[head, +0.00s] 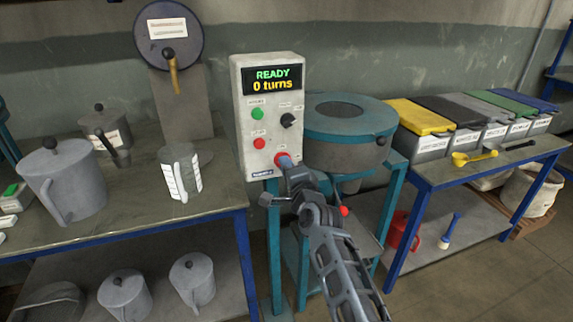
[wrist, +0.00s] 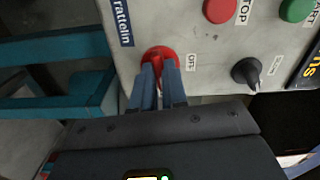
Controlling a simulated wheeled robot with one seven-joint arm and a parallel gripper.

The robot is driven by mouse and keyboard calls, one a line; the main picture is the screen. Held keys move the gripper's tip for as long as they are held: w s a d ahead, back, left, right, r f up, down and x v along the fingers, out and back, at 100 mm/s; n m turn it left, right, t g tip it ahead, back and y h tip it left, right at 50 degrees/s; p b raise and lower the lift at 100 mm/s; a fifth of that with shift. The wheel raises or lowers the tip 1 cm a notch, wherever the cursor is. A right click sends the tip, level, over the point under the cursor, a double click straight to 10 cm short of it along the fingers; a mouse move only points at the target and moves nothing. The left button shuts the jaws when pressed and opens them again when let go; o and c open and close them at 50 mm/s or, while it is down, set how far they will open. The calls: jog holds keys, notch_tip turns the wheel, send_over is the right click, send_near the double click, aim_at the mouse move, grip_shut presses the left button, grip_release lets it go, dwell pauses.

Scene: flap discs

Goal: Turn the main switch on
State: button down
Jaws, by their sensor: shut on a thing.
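The grey control box (head: 243,105) stands between the left table and the round machine. Its lit display (head: 273,79) reads "READY" and "0 turns". The red main switch knob (head: 281,156) is low on its front, and also shows in the wrist view (wrist: 158,53) beside an "OFF" label (wrist: 191,62). My gripper (head: 284,168) reaches up to the knob from below. In the wrist view its two narrow fingers (wrist: 159,72) are shut on the knob, covering part of its face, so its exact turn is hard to tell.
Beside the knob on the box are a black selector (wrist: 246,71), a red stop button (wrist: 219,9) and a green start button (wrist: 296,9). The round machine (head: 345,118) stands close on the right. Jugs (head: 68,180) and lidded bins (head: 420,140) stand on tables either side.

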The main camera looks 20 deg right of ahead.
jog(key=shift+m, duration=0.6)
jog(key=c, duration=1.2)
grip_release()
jog(key=shift+o, duration=0.2)
jog(key=s+p, duration=0.3)
jog(key=s, duration=0.4)
jog(key=shift+s, duration=0.4)
